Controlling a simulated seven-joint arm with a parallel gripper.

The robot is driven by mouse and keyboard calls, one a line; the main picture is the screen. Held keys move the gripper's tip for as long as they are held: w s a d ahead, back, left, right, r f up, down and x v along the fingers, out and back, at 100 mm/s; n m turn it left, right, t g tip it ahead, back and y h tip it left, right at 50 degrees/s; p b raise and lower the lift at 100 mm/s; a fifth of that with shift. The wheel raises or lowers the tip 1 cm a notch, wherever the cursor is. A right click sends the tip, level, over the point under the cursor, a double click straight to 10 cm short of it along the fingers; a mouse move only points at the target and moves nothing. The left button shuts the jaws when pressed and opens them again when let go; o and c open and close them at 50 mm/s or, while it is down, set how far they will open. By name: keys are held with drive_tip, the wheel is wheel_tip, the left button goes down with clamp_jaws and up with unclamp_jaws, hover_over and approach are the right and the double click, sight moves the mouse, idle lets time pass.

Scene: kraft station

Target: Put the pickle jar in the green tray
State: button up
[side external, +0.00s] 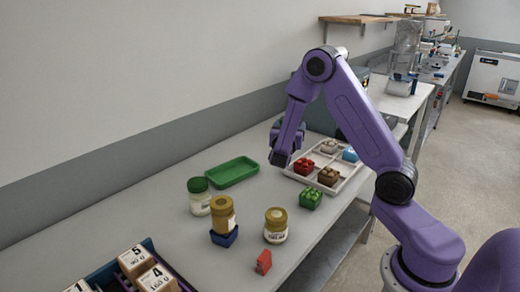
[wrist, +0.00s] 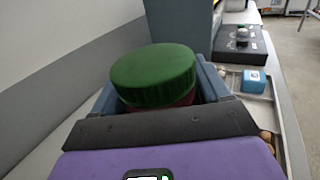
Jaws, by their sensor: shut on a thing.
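The arm hides this jar in the side view. The green tray (side external: 232,172) lies empty on the bench. Another green-lidded jar (side external: 199,197), with pale greenish contents and a white label, stands in front of the tray. I cannot read either label.
A gold-lidded jar (side external: 223,214) stands on a blue block (side external: 224,238); another gold-lidded jar (side external: 275,225) is to its right. A red block (side external: 263,262) and green block (side external: 310,198) lie nearby. A crate of boxes (side external: 153,245) is at lower left.

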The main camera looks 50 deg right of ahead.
drive_tip(key=w+a+n+t+y, duration=0.4)
drive_tip(key=a+t, duration=0.1)
drive_tip(key=a, duration=0.7)
hover_over(233, 172)
wheel_tip(233, 172, down, 9)
drive_tip(key=shift+w+f+t, duration=0.1)
drive_tip(key=shift+f+t, duration=0.2)
drive_tip(key=shift+f, duration=1.4)
drive_tip(key=shift+f, duration=0.1)
drive_tip(key=o, duration=1.4)
drive_tip(key=shift+f+n, duration=0.1)
drive_tip(key=shift+n, duration=0.2)
